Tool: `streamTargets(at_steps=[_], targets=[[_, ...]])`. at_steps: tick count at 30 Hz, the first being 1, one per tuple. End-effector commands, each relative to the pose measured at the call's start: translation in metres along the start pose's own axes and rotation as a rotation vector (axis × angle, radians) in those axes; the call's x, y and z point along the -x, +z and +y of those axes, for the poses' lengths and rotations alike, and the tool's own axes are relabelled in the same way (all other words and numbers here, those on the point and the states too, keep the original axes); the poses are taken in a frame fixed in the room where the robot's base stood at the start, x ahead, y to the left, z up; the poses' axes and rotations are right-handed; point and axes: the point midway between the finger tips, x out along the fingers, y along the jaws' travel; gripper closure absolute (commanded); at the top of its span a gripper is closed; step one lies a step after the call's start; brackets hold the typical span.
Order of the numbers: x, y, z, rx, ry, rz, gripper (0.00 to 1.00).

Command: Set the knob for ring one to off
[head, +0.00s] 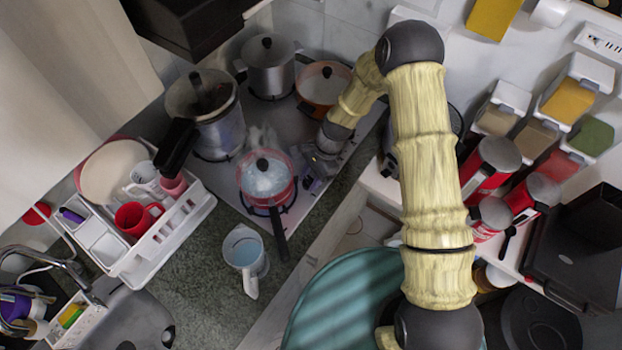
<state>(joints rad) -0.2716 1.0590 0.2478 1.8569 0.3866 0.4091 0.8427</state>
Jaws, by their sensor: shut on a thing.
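The stove (330,192) is a pale cooktop set in the dark counter, with several pots on it. My gripper (312,182) is at the stove's right edge, just right of the red pot, pointing down to the left. It is shut on a stove knob, which is mostly hidden by the fingers. The knob's setting cannot be read. Which ring it belongs to cannot be told from this view. My arm hides part of the stove's right side.
A red pot (267,178) stands close left of my gripper, its dark handle (278,230) pointing to the front. A tall steel pot (218,130), another steel pot (270,75) and an orange pan (320,92) stand behind. A measuring jug (244,252) stands on the counter.

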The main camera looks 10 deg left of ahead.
Motion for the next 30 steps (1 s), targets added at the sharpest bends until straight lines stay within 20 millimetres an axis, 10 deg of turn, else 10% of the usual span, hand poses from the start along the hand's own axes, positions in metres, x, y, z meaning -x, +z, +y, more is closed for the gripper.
streamTargets(at_steps=[29, 30], targets=[[-0.0002, 0.0003, -0.0015, 0.275, 0.115, -0.001, 0.88], [-0.0002, 0.0003, -0.0015, 0.275, 0.114, -0.001, 0.57]])
